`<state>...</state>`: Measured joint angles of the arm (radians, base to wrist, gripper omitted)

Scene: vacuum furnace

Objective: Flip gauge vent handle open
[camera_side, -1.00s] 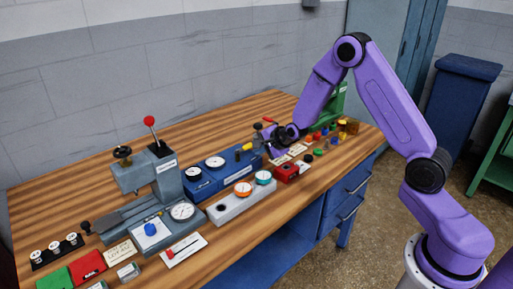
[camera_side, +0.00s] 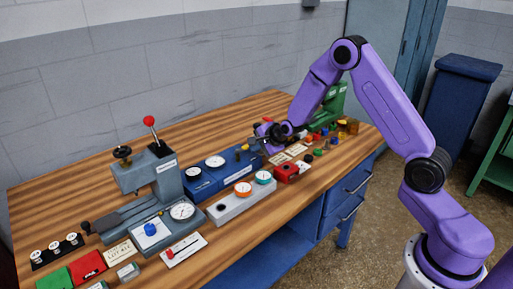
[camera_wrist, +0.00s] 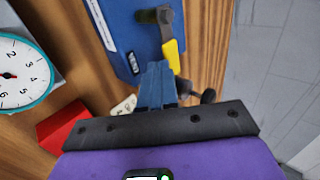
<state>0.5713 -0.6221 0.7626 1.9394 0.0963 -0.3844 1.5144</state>
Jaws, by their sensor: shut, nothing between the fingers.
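A blue gauge block (camera_side: 215,177) with white dials sits on the wooden bench. A small handle with a yellow grip (camera_side: 243,147) is at its right end. In the wrist view the yellow grip (camera_wrist: 171,55) extends from a dark pivot on the blue block (camera_wrist: 130,30) down to my fingertips. My gripper (camera_wrist: 158,75) is shut and empty, its tips right beside the grip's free end; I cannot tell whether they touch. In the side view my gripper (camera_side: 262,146) is just right of the handle, its fingertips hard to make out.
A grey block with orange and teal dials (camera_side: 222,210) and a red box (camera_side: 287,172) stand in front. A grey press with a red-knobbed lever (camera_side: 149,121) is at left. A green stand (camera_side: 336,95) and several small coloured parts are behind and right of my gripper.

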